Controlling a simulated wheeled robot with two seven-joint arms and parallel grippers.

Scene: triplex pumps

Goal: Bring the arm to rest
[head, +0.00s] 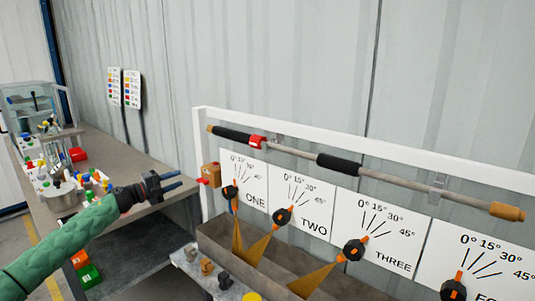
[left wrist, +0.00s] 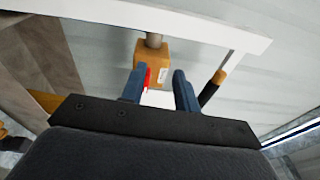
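My left arm, in a green sleeve, comes in from the lower left in the head view. Its dark gripper (head: 177,181) points right, over the right edge of the grey bench (head: 150,172). The blue fingers stand apart with nothing between them; this also shows in the left wrist view (left wrist: 160,82). Beyond the fingertips is a tan block (left wrist: 153,55) with a red piece (left wrist: 147,77), on the white frame's left post. The block also shows in the head view (head: 210,172), apart from the gripper. My right gripper is not in view.
A white frame (head: 300,133) holds a long bar (head: 385,177) with black grips. Below it are angle dials with orange-black knobs (head: 282,215) above a trough (head: 262,262). The bench carries a metal pot (head: 61,198), coloured small parts and a clear case (head: 35,105).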

